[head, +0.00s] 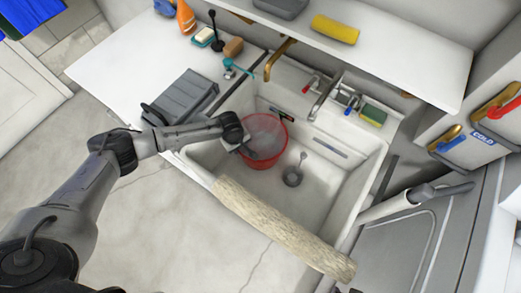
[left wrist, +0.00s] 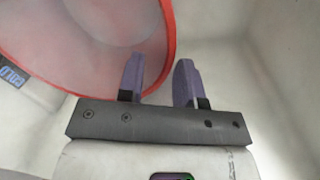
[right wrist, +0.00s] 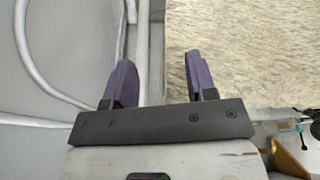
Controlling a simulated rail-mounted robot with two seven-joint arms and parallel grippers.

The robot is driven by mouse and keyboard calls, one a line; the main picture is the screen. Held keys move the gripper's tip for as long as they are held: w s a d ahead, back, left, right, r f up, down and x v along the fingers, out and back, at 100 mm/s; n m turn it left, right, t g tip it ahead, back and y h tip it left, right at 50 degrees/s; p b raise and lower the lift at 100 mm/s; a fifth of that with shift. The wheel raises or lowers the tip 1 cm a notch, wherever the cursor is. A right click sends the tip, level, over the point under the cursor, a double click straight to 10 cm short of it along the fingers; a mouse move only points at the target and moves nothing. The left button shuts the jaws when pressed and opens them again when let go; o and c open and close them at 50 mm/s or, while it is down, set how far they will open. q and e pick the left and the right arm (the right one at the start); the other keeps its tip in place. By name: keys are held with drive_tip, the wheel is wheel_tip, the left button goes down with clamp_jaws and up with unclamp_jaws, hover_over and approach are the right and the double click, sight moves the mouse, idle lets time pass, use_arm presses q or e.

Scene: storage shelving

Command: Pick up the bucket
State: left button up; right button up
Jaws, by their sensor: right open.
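The red bucket (head: 264,140) stands in the white sink basin, toward its left side. In the left wrist view, its curved red rim and pale inside (left wrist: 85,35) fill the upper left. My left gripper (head: 247,150) is at the bucket's near left side. In the left wrist view my left gripper (left wrist: 160,75) has its fingers apart, with the bucket's rim passing between or just behind them; contact cannot be told. My right gripper (right wrist: 159,85) is open and empty, away from the bucket, above a pale textured roll (right wrist: 240,60).
The textured roll (head: 285,230) lies along the sink's front edge. A brass tap (head: 281,58) and a silver tap (head: 326,92) overhang the sink (head: 325,190). A grey case (head: 182,98) lies on the left counter. A yellow-green sponge (head: 373,115) sits at the right.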

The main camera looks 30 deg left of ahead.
use_arm(q)
drive_tip(key=shift+w+d+f+b, duration=0.15)
drive_tip(key=shift+f+b, duration=0.25)
drive_tip(key=shift+f, duration=1)
drive_tip(key=shift+w+a+f+b, duration=0.1)
drive_tip(key=shift+f+b, duration=0.25)
drive_tip(key=shift+f, duration=1.05)
clamp_jaws()
